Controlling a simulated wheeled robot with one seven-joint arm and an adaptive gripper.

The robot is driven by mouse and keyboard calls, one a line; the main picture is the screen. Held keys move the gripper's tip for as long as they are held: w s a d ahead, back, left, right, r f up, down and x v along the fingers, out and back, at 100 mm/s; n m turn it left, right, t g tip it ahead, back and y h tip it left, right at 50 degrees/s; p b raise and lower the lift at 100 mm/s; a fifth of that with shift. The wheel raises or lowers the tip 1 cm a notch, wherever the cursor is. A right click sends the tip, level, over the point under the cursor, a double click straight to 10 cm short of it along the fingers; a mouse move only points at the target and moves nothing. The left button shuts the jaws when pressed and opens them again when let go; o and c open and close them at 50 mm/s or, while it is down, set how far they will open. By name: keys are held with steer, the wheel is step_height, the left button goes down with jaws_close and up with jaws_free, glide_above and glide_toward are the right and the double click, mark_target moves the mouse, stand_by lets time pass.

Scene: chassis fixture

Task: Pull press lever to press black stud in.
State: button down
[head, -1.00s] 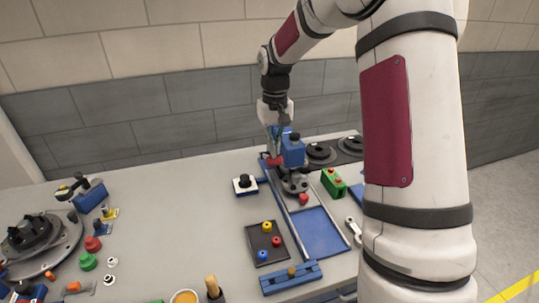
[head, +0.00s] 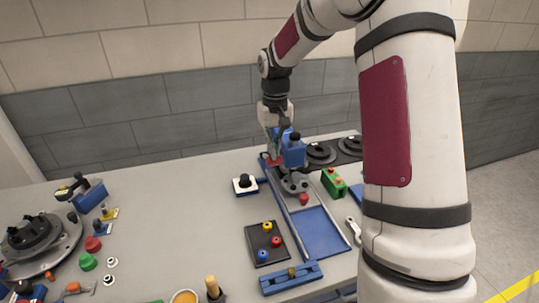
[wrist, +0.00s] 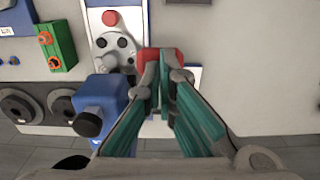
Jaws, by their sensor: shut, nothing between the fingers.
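The press is a blue block with a black cap (head: 293,152) at the back of the bench; in the wrist view its blue body (wrist: 103,92) is left of my fingers. The red lever handle (wrist: 176,56) lies at my fingertips. My gripper (wrist: 163,54) is shut with nothing held, its teal fingers pointing at the handle; I cannot tell if they touch it. The grey chassis plate (wrist: 114,32) sits on the rail beside the press and shows several dark round spots. I cannot tell which is the black stud.
A green box (head: 334,183) stands right of the rail, with black discs (head: 319,153) behind it. A white block with a black knob (head: 245,184) is to the left. A dark tray with coloured pegs (head: 252,240) and a blue rack (head: 290,282) are in front.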

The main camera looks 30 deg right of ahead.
steer(key=shift+f, duration=0.35)
steer(key=shift+s+f, duration=0.3)
steer(key=shift+f, duration=0.35)
steer(key=shift+s+a+f, duration=0.1)
steer(key=shift+s+f, duration=0.15)
steer(key=shift+f, duration=0.45)
stand_by(0.4)
